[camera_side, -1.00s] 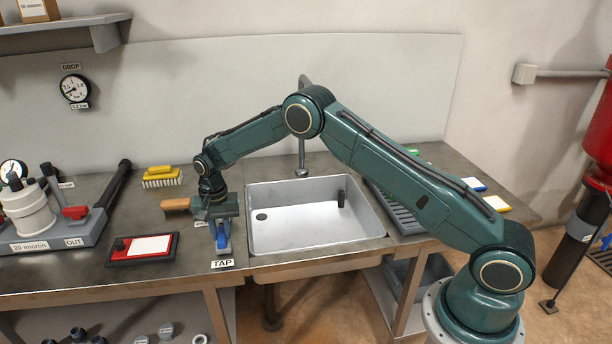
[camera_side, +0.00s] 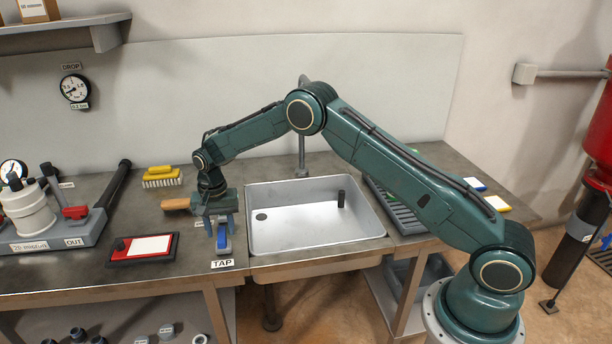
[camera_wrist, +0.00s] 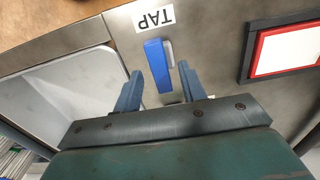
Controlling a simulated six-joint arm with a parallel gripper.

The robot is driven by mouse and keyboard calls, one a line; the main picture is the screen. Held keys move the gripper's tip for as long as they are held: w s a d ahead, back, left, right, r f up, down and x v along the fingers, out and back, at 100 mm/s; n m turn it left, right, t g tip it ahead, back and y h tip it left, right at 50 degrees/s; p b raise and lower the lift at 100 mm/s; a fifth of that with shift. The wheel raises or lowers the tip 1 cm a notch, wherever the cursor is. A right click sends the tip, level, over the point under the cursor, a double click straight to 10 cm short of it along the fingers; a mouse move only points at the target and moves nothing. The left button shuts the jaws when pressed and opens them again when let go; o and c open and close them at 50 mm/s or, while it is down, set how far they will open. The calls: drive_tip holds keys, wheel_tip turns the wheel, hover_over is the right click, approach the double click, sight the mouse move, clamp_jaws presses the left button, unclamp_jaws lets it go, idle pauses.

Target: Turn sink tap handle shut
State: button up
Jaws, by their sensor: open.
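The sink tap handle is a blue lever (camera_side: 223,242) on the steel counter, just behind the TAP label (camera_side: 222,263) and left of the sink. In the wrist view the blue lever (camera_wrist: 157,64) stands between the fingers, near their tips, pointing toward the label. My gripper (camera_side: 221,231) is above the lever with its fingers pointing down. In the wrist view my gripper (camera_wrist: 158,76) is open, with a finger on each side of the lever and a visible gap to each. The lever's rear end and its base are partly hidden by the gripper.
The sink basin (camera_side: 315,243) lies to the right. A red-framed board (camera_side: 143,249) lies left of the tap. A wooden handle (camera_side: 176,204) sticks out left behind the gripper. A yellow brush (camera_side: 161,177) and the filter unit (camera_side: 35,225) stand farther left.

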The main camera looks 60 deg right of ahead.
sight(221, 234)
wheel_tip(221, 234, up, 13)
drive_tip(key=shift+f, duration=0.15)
idle(0.4)
drive_tip(key=s+d+r+n+t, duration=0.2)
drive_tip(key=s+r+n+t, duration=0.15)
drive_tip(key=s+r, duration=1.5)
drive_tip(key=s+f+n+t, duration=0.1)
drive_tip(key=s+n, duration=0.1)
drive_tip(key=s, duration=0.9)
drive_tip(key=s+d+f+n+t, duration=0.1)
drive_tip(key=s+f+n, duration=0.1)
drive_tip(key=s, duration=1)
drive_tip(key=shift+s+n, duration=0.25)
drive_tip(key=shift+n, duration=0.6)
